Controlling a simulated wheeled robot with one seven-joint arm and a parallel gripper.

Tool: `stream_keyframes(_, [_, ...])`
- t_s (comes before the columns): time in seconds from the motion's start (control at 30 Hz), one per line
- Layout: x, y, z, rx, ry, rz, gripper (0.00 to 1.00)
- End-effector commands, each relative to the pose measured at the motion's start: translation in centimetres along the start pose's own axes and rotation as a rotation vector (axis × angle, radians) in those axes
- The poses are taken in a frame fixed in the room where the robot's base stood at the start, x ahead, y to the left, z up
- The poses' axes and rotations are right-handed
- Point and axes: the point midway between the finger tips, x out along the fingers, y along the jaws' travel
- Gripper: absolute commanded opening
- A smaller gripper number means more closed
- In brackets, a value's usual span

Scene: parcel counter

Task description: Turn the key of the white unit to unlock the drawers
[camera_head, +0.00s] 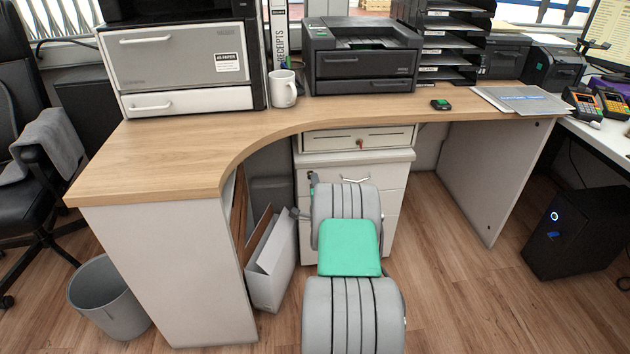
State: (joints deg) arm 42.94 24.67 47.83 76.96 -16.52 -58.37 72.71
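The white unit (397,170) is a drawer pedestal standing under the wooden counter. Its top drawer front shows a bar handle (355,179) and looks shut. My arm, grey with a green section, reaches up in front of the unit and hides much of its lower drawers and left side. I cannot make out the key; it may be behind my arm. Small grey parts stick out at the arm's upper left, beside the unit's left edge. They may belong to my gripper, but its fingers are not clear.
A white file box (271,265) stands left of my arm.

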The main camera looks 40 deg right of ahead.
Motion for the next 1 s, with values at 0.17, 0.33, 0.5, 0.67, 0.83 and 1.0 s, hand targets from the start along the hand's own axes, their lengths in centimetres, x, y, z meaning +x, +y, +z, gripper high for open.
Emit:
stream_keyframes(0.17, [-0.02,0.11,-0.06,0.069,0.001,0.001,0.0])
stream_keyframes(0.33, [-0.01,0.15,-0.06,0.102,0.001,0.001,0.0])
stream_keyframes(0.5, [-0.01,0.17,-0.05,0.111,0.001,0.001,0.0])
stream_keyframes(0.67, [-0.01,0.17,-0.04,0.111,0.001,0.001,0.0])
stream_keyframes(0.83, [-0.02,0.17,-0.03,0.11,0.001,0.001,0.09])
stream_keyframes(1.0, [-0.01,0.15,-0.02,0.11,0.0,0.0,0.23])
